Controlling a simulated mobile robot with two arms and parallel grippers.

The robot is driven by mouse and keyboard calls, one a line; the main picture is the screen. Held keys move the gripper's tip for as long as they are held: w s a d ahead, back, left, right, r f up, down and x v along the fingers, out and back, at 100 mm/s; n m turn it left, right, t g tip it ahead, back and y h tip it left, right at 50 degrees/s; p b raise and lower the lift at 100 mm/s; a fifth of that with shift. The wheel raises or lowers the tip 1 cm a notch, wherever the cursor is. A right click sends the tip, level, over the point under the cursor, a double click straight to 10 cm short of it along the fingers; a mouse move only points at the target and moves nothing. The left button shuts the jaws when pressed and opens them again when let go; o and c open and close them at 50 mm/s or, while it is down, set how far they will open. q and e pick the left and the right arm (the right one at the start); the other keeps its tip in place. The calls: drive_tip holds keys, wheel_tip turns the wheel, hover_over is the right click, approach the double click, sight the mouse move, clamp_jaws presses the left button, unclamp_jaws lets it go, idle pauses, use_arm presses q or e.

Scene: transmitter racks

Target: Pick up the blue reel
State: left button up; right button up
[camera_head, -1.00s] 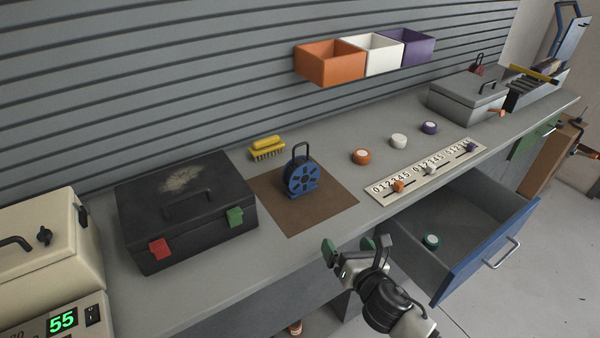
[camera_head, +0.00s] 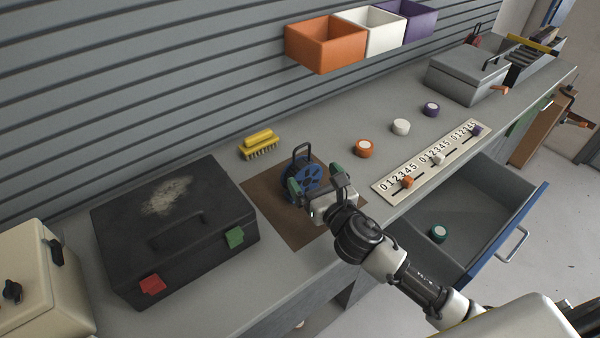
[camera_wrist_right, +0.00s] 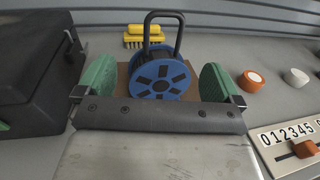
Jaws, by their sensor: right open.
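The blue reel (camera_head: 300,180) stands upright on a brown mat (camera_head: 262,196) on the grey bench, its black handle on top. It also shows in the right wrist view (camera_wrist_right: 160,77), between my open fingers and beyond them. My right gripper (camera_head: 314,177) is open, with green finger pads, in front of the reel; it hides part of the reel's lower right in the head view. My left gripper is not in view.
A black toolbox (camera_head: 172,236) stands left of the mat. A yellow brush (camera_head: 259,144) lies behind it. An orange tape roll (camera_head: 364,148) and a slider panel (camera_head: 432,165) are to the right. An open drawer (camera_head: 490,205) juts out at the bench front.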

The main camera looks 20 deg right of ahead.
sight(303, 163)
drive_tip(key=w, duration=0.4)
drive_tip(key=w+p, duration=0.1)
drive_tip(key=w, duration=0.1)
drive_tip(key=shift+a+f, duration=0.2)
drive_tip(key=shift+a, duration=0.1)
drive_tip(key=shift+w+f, duration=0.1)
drive_tip(key=shift+w, duration=0.35)
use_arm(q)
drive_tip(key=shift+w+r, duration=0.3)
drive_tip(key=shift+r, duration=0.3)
